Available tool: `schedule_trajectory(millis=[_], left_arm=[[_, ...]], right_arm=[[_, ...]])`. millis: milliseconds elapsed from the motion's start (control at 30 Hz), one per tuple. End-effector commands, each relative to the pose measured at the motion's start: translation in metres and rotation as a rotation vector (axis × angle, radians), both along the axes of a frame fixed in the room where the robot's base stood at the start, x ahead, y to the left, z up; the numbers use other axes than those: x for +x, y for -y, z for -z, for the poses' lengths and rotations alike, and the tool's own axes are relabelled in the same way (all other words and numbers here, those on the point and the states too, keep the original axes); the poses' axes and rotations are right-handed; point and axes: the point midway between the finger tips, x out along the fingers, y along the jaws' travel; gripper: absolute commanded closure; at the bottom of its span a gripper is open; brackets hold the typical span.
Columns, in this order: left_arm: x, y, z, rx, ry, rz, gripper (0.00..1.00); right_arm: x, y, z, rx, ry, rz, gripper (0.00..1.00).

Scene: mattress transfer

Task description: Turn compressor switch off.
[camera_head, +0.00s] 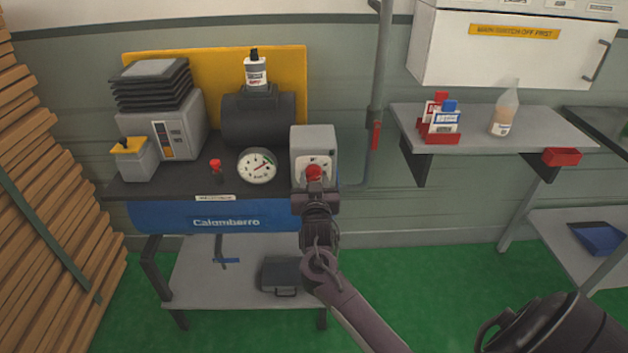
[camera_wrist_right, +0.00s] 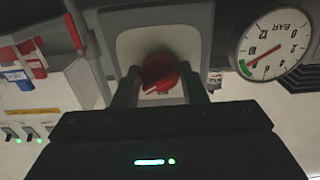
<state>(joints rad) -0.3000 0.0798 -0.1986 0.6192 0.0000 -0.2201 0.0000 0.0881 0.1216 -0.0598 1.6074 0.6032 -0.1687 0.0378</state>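The compressor switch is a red rotary knob (camera_head: 314,172) on the front of a grey box (camera_head: 313,140), at the right end of the compressor. In the right wrist view the knob (camera_wrist_right: 160,73) sits on a light plate. My right gripper (camera_head: 314,184) is at the knob. In the wrist view its two fingers (camera_wrist_right: 160,82) stand apart, one on each side of the knob. The gripper looks open around it; contact is not clear. The compressor has a blue tank (camera_head: 170,218) and a round pressure gauge (camera_head: 257,166), also in the wrist view (camera_wrist_right: 272,45). My left gripper is not in view.
A vertical pipe with a red handle (camera_head: 376,135) runs close right of the switch box. A wall shelf (camera_head: 550,135) holds a bottle (camera_head: 505,112) and small packs. Stacked planks (camera_head: 45,180) stand at the left. Green floor (camera_head: 420,270) shows in front.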

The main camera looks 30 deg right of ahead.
Motion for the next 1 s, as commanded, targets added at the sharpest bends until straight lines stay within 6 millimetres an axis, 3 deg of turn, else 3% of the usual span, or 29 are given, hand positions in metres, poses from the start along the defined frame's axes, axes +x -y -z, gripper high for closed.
schedule_trajectory(millis=[33,167,567,1000], left_arm=[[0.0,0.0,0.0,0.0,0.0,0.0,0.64],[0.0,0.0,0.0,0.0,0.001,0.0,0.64],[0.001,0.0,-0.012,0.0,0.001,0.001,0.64],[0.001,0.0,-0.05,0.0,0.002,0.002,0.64]], right_arm=[[0.0,0.0,0.0,0.0,0.0,0.0,0.69],[0.0,0.0,0.0,0.0,0.0,0.0,0.84],[0.0,0.0,-0.003,-0.077,-0.047,0.001,0.84],[0.0,0.001,-0.005,-0.396,-0.242,0.0,0.84]])
